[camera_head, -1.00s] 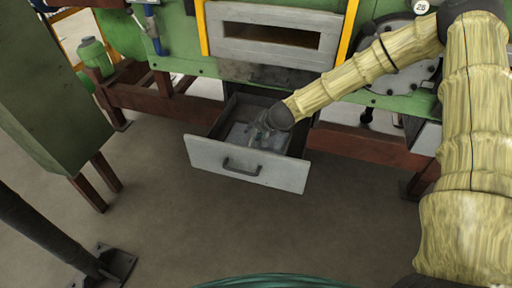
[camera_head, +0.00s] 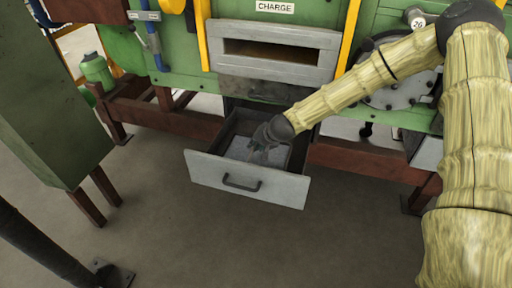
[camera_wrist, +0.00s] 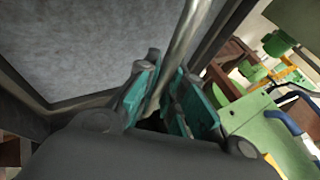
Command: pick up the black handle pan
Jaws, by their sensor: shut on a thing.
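The drawer (camera_head: 210,169) under the furnace is pulled open and has a dark bar handle (camera_head: 241,183) on its pale front. My gripper (camera_head: 257,155) reaches down into it from the upper right. In the wrist view its teal fingers (camera_wrist: 162,105) are closed around a slim grey metal bar (camera_wrist: 184,42). I cannot tell whether this bar is the pan's handle. A flat grey surface (camera_wrist: 95,45) lies beside the fingers. No black-handled pan can be clearly made out; my gripper and wrist cover part of the drawer's inside.
The green furnace with its grey charge door (camera_head: 275,48) stands right above the drawer. Red-brown support beams (camera_head: 365,160) run at both sides. A green cabinet (camera_head: 50,110) stands at the left. The floor (camera_head: 200,240) in front is clear.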

